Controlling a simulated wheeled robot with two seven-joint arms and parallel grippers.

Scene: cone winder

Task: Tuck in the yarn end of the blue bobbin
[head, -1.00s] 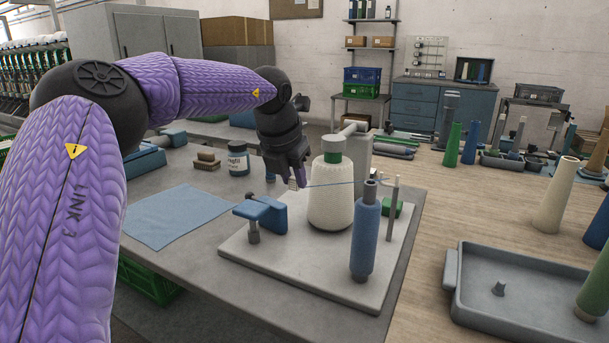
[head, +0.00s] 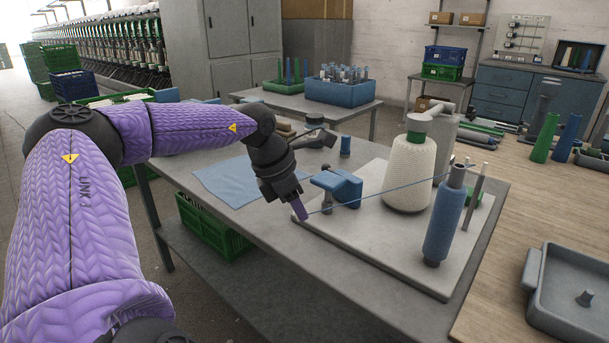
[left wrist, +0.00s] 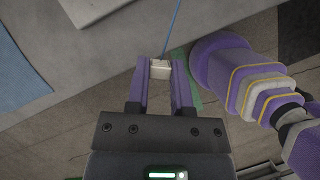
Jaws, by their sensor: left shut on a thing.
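The blue bobbin (head: 444,222) stands upright near the front right of the pale board (head: 390,262) in the head view. A thin blue yarn (head: 385,193) runs taut from near its top, across the front of the white yarn cone (head: 410,172), to my left gripper (head: 302,214). The left gripper is shut on the yarn end, beyond the board's left edge. In the left wrist view its jaws (left wrist: 159,70) have a small whitish block between them, and the blue yarn (left wrist: 173,28) leads up from there. My right gripper is not in view.
A blue clamp-like fixture (head: 345,186) stands on the board between the gripper and the cone. Slim posts (head: 474,200) rise behind the bobbin. A blue cloth (head: 228,182) lies on the table at left. A grey tray (head: 570,292) is at the right.

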